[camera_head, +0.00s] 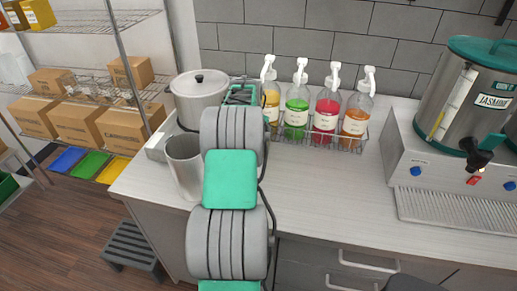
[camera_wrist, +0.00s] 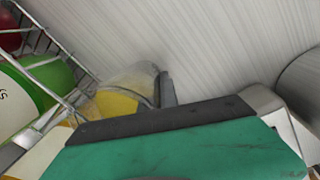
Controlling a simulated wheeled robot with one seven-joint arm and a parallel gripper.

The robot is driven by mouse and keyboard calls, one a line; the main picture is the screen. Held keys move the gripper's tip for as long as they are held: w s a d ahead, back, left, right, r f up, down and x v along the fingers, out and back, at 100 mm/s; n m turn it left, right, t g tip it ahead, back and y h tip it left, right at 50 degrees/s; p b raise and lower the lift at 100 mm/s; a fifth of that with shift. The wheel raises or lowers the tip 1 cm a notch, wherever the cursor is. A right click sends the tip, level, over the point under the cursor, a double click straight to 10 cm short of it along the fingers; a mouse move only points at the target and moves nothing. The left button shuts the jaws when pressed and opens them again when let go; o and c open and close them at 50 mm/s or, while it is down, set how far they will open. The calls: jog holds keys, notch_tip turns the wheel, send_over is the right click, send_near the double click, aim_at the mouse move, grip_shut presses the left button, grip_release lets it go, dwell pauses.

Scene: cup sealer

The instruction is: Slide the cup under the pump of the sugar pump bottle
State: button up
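A clear cup with yellow contents (camera_wrist: 118,100) shows in the wrist view between the dark fingers of my gripper (camera_wrist: 125,100); they appear to touch its sides. My arm hides the cup and the gripper's fingers in the head view. Four-colour pump bottles stand in a rack: yellow (camera_head: 271,103), green (camera_head: 296,112), red (camera_head: 326,112) and orange (camera_head: 355,117), all with white pumps. I cannot read which one is sugar. My gripper is close beside the rack's left end, by the yellow bottle. The cup's position relative to the pump spout is hidden.
The wire rack (camera_head: 346,144) edges the bottles. A lidded pot (camera_head: 198,93) and a metal pitcher (camera_head: 184,167) stand left of my arm. A tea dispenser (camera_head: 468,90) is at right. The counter (camera_head: 325,195) in front of the rack is clear.

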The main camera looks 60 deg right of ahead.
jog(key=shift+o, duration=1.4)
jog(key=shift+w+a, duration=0.1)
jog(key=shift+w, duration=0.05)
jog(key=shift+o, duration=1.3)
jog(key=shift+r, duration=0.1)
notch_tip(320, 180, up, 8)
jog(key=b, duration=0.1)
jog(key=shift+a+f+b, duration=0.2)
jog(key=shift+a+b, duration=0.1)
jog(key=shift+a, duration=0.1)
